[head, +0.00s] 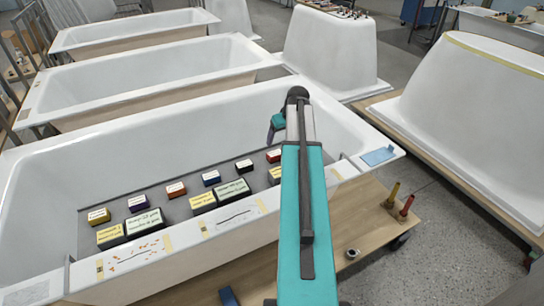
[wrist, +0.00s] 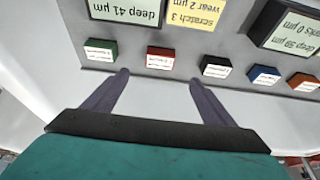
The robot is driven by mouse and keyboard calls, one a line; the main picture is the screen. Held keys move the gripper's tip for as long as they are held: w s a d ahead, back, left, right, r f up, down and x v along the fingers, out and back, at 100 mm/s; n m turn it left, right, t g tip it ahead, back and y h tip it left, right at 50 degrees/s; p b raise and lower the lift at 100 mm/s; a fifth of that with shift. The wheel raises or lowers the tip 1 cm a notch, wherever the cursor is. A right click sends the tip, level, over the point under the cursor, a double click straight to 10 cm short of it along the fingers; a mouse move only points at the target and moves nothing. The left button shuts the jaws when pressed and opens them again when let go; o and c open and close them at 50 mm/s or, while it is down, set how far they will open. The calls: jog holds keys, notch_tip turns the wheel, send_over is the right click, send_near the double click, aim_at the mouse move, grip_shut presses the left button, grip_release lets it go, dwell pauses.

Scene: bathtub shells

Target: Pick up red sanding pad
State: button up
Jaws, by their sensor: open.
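The red sanding pad (head: 274,156) is a small block with a white label on top, lying on the grey mat inside the front bathtub. It also shows in the wrist view (wrist: 160,58), just beyond the gap between my fingertips. My gripper (wrist: 160,79) is open and empty, with its two purple fingers spread either side of the pad's line. In the head view my gripper (head: 273,134) hangs over the tub behind the pad, partly hidden by my arm.
A green pad (wrist: 100,50) lies left of the red one in the wrist view; black (wrist: 216,66) and blue (wrist: 263,75) pads lie to its right. Larger labelled blocks (wrist: 195,12) stand in another row. The front tub's rim (head: 110,112) surrounds the mat.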

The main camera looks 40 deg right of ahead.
jog(key=shift+w+f, duration=0.15)
jog(key=p, duration=0.2)
send_over(276, 154)
jog(key=s, duration=0.2)
jog(key=shift+w+a+f, duration=0.1)
jog(key=shift+a+f, duration=0.05)
jog(key=shift+f, duration=1.8)
jog(key=shift+w+a+f, duration=0.1)
jog(key=shift+a+f, duration=0.05)
jog(key=shift+f, duration=1.75)
jog(key=shift+f, duration=0.1)
jog(key=shift+p+x, duration=1.15)
jog(key=shift+x, duration=1.35)
jog(key=shift+s, duration=0.1)
jog(key=c, duration=1.2)
